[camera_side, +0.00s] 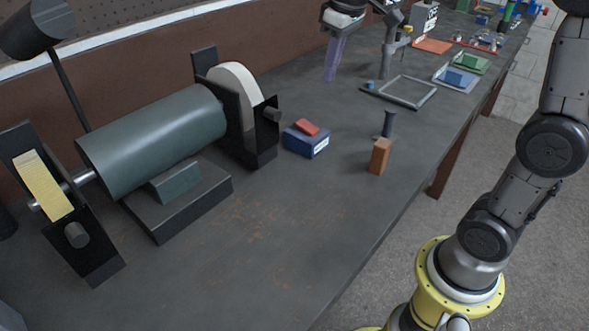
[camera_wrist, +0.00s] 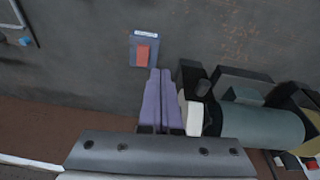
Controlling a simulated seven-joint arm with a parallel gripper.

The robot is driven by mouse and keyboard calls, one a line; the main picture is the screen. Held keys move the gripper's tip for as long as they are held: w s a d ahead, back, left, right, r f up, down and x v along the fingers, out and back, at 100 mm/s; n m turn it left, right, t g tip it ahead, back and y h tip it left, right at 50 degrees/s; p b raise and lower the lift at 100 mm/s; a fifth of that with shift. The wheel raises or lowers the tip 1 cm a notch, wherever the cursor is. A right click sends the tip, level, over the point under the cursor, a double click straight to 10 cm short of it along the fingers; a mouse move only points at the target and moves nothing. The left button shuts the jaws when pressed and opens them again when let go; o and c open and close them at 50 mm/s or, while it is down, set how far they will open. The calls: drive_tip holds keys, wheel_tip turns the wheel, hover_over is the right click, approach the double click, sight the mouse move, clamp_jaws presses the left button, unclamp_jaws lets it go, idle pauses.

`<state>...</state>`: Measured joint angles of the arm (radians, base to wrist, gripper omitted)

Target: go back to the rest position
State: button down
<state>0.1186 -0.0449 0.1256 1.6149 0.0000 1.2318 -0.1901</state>
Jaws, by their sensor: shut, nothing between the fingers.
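My gripper (camera_side: 329,77) hangs above the far part of the dark bench, its purple fingers pointing down and together with nothing between them. In the wrist view the fingers (camera_wrist: 161,72) lie side by side and closed. A blue box (camera_side: 306,142) with a white label stands on the bench, nearer the side camera than my gripper. A red block (camera_side: 306,128) lies on top of the blue box. In the wrist view the blue box (camera_wrist: 132,62) and red block (camera_wrist: 143,53) show just beyond the fingertips.
A bench grinder (camera_side: 150,140) fills the left of the bench. An orange block (camera_side: 380,157) and a dark post (camera_side: 388,124) stand near the front edge. A grey square frame (camera_side: 420,101), a clamp stand (camera_side: 387,60) and trays (camera_side: 456,87) lie farther back. The near bench surface is clear.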

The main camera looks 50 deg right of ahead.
drive_tip(key=s+a+t, duration=0.2)
drive_tip(key=s+a, duration=0.2)
drive_tip(key=s, duration=0.9)
drive_tip(key=s+f+t, duration=0.1)
drive_tip(key=s+f, duration=0.6)
drive_tip(key=shift+s+a+m, duration=0.2)
drive_tip(key=shift+s+m, duration=0.15)
drive_tip(key=shift+m, duration=0.05)
